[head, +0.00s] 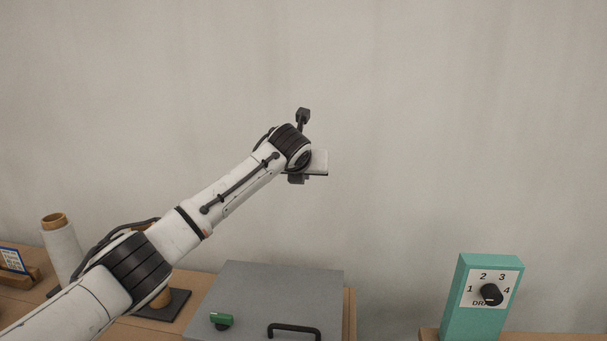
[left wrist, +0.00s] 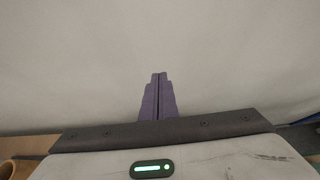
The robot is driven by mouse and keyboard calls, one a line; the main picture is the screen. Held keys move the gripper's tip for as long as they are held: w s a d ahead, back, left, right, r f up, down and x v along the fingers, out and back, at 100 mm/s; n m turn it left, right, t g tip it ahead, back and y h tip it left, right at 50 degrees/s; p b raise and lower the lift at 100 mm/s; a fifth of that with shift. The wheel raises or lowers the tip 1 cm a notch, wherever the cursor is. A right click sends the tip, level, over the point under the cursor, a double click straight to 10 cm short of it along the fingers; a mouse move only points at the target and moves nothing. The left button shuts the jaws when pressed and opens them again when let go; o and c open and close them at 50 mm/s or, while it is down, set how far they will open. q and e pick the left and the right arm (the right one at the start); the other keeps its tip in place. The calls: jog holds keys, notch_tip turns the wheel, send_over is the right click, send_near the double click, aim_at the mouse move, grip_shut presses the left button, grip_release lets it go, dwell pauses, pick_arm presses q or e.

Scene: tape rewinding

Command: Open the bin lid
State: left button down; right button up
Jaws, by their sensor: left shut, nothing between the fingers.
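The bin's grey lid (head: 285,287) lies flat and looks shut at the bottom middle of the head view. It has a black bar handle (head: 294,328) near its front edge and a green latch-like piece (head: 221,319) to the left of the handle. My left arm reaches up across the head view, with its wrist high above and behind the lid, in front of the wall. My left gripper (left wrist: 158,76) shows in the left wrist view with its purple-grey fingers together and nothing between them. It is well away from the handle. My right gripper is not in view.
A teal box (head: 480,298) with a numbered black dial stands at the right. At the left are a white roll (head: 62,246) with a brown core, a card in a wooden holder (head: 15,268), and a dark plate (head: 165,306) partly behind my arm.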

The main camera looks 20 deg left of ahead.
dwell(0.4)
pick_arm(q)
jog(key=b+v, duration=0.1)
jog(key=v, duration=0.9)
jog(key=shift+s, duration=0.15)
